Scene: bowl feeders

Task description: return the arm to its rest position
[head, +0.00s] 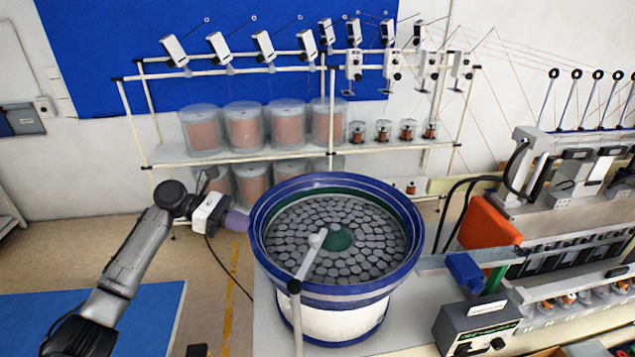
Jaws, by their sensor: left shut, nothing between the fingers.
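My left arm comes in from the lower left and reaches up toward the bowl feeder. My left gripper (238,221) is shut and empty, at the left side of the blue-rimmed bowl (262,262). Its fingertips are close to the bowl's outer wall; whether they touch it I cannot tell. The bowl holds many grey round discs (335,210) around a green centre. My right gripper is not in view.
A light post (297,320) stands in front of the bowl. A control box (478,325) and a winding machine (565,190) stand at right. A rack (270,155) with copper spools is behind. A blue surface (150,310) lies at lower left. Floor shows left of the arm.

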